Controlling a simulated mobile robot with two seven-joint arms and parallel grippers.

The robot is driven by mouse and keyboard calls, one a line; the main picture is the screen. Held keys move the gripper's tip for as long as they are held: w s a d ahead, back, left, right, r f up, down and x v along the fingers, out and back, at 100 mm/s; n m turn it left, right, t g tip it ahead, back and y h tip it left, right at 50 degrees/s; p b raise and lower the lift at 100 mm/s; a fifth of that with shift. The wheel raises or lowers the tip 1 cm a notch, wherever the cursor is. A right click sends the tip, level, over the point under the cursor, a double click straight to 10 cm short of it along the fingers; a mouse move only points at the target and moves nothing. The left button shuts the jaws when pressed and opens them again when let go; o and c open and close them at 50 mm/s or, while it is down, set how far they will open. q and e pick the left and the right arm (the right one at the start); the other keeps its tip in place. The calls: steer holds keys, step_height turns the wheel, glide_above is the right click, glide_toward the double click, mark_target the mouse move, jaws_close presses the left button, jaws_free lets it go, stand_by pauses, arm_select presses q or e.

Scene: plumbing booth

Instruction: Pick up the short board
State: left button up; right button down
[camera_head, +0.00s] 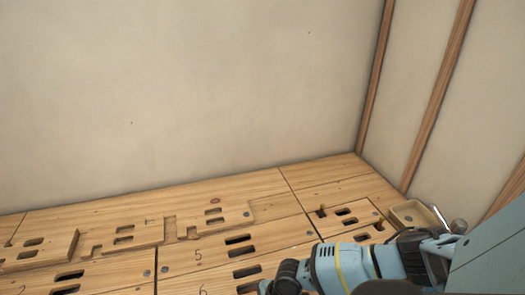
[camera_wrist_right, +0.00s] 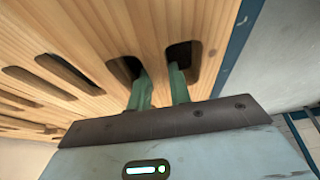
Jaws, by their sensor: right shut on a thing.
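In the right wrist view a light wooden slotted board (camera_wrist_right: 90,30) fills the upper left. The two green fingers of my right gripper (camera_wrist_right: 158,80) reach into two neighbouring slots and are shut on the strip of wood between them. The fingertips are hidden inside the slots. In the head view my right arm crosses the lower right, and its gripper is not clearly visible. Several slotted boards lie there, including a smaller board (camera_head: 352,237) at the right. I cannot tell from the head view which board is held. My left gripper is in neither view.
Wooden boards with slots, notches and painted numbers cover the low surface (camera_head: 120,212). A small tan tray (camera_head: 405,215) with a metal part (camera_head: 459,226) beside it sits at the right. A plain wall (camera_head: 180,80) rises behind, with wooden studs (camera_head: 440,90) at the right.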

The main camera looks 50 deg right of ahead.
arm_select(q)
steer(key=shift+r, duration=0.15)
arm_select(e)
steer(key=shift+r, duration=0.15)
steer(key=shift+r+p, duration=0.25)
steer(key=shift+p, duration=0.1)
step_height(320, 180, up, 4)
steer(key=shift+f+p, duration=0.1)
steer(key=shift+p, duration=0.9)
arm_select(q)
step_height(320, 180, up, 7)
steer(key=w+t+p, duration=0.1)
steer(key=p, duration=0.3)
arm_select(e)
steer(key=s+a, duration=0.3)
steer(key=a, duration=1.2)
steer(key=shift+s+a+r, duration=0.3)
steer(key=shift+s+r, duration=0.1)
steer(key=shift+r, duration=0.05)
